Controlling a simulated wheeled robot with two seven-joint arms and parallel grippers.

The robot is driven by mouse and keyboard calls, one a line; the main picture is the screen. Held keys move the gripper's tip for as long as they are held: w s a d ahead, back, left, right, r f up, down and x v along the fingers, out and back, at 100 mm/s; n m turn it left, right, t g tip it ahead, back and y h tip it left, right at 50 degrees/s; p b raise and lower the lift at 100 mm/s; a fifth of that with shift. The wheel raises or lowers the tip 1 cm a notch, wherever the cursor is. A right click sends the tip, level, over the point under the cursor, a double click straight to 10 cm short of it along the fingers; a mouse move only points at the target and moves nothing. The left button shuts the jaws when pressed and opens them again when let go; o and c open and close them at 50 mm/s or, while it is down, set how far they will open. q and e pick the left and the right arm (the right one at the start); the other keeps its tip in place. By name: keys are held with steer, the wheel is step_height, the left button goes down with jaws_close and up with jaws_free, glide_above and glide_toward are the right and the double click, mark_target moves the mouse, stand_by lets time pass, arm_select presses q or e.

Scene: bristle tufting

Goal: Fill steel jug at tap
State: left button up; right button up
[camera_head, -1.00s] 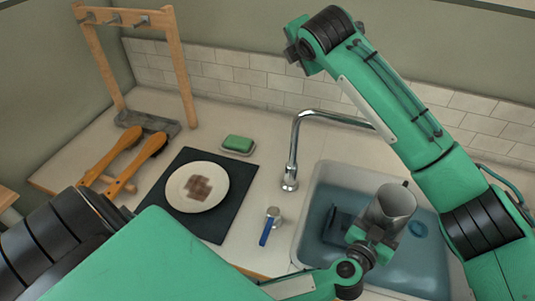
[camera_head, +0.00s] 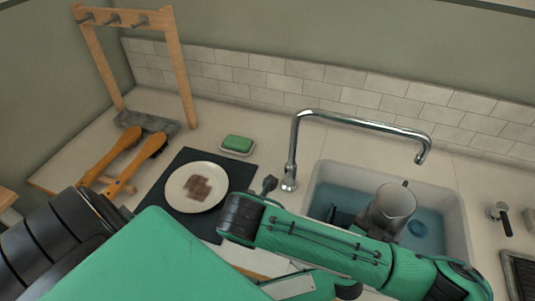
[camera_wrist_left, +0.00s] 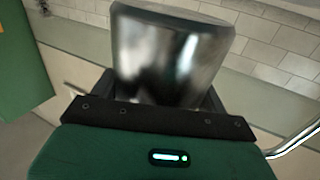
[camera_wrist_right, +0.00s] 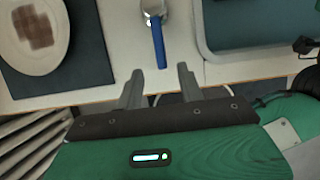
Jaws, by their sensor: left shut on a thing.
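The steel jug (camera_head: 393,208) is above the sink (camera_head: 462,215), mouth up and slightly tilted in the head view. My left gripper (camera_wrist_left: 160,92) is shut on the jug, which fills the space between its fingers in the left wrist view. In the head view my right arm hides most of that gripper. The chrome tap (camera_head: 292,160) arches over the sink; its spout end (camera_head: 423,153) is to the right of and behind the jug. No stream shows. My right gripper (camera_wrist_right: 158,85) is open and empty near the counter's front edge. The jug's inside is unclear.
A blue-handled metal lever (camera_wrist_right: 157,42) is just beyond my right fingers. A black-handled fitting (camera_head: 501,215) stands right of the sink. A plate (camera_head: 184,199) on a dark mat (camera_head: 233,178), green soap (camera_head: 238,143), wooden-handled brushes (camera_head: 118,158) and a rack (camera_head: 178,70) occupy the left.

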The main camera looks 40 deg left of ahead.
steer(key=x, duration=0.7)
steer(key=shift+w+f, duration=0.2)
steer(key=shift+f, duration=0.05)
jaws_close()
